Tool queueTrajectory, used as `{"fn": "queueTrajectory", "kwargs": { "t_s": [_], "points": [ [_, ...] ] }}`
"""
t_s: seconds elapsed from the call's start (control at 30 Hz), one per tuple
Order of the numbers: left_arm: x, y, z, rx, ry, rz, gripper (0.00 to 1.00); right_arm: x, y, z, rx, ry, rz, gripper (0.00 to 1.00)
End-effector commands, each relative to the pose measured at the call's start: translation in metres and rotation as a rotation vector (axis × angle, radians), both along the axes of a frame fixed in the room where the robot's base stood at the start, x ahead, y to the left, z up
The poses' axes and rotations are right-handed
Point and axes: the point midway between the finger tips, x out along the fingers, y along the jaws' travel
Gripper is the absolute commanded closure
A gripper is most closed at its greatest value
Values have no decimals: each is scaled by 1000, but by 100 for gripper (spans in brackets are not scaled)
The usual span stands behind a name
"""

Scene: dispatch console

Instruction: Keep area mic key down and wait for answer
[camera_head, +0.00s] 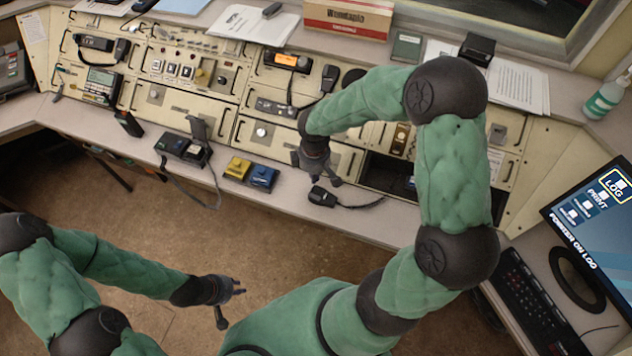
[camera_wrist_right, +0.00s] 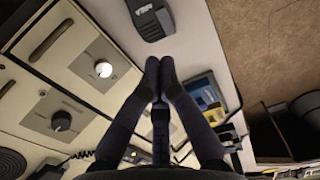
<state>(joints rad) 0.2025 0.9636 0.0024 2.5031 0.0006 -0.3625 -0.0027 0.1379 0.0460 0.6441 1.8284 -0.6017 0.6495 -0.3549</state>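A black hand microphone (camera_head: 322,196) with a coiled cord lies on the desk's front ledge. A dark handset that looks like it shows at the top of the right wrist view (camera_wrist_right: 150,20). My right gripper (camera_head: 322,181) is just left of and above this microphone in the head view. In the right wrist view its fingertips (camera_wrist_right: 159,66) are together, with nothing visible between them and a gap to the handset. Another hand microphone (camera_head: 329,78) hangs on the upper panel. I cannot tell which is the area mic. My left gripper (camera_head: 231,305) is open and empty, off the desk.
A yellow box (camera_head: 237,168) and a blue box (camera_head: 262,178) sit left of my right gripper. A black desk unit (camera_head: 184,148) stands further left. My right arm hides part of the console. A monitor (camera_head: 597,225) and keyboard (camera_head: 535,305) are at right.

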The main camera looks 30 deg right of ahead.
Motion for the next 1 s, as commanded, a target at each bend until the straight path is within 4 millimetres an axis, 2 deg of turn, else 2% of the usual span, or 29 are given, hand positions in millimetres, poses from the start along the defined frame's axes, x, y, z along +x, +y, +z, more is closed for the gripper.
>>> {"fn": "queueTrajectory", "kwargs": {
  "t_s": [0.03, 0.1, 0.3, 1.0],
  "points": [
    [0, 0, 5, 0, 0, 0, 78, 1, 0, 13, -1, -5, 0, 100],
    [0, 0, 8, 0, 0, 0, 78, 1, 0, 24, 0, -3, -2, 100],
    [0, 0, 13, 0, 0, 0, 78, 1, 0, 45, 0, -4, -1, 100],
    [0, 0, 14, 0, 0, 0, 78, 1, 0, 50, 1, -3, -2, 100]
  ]
}}
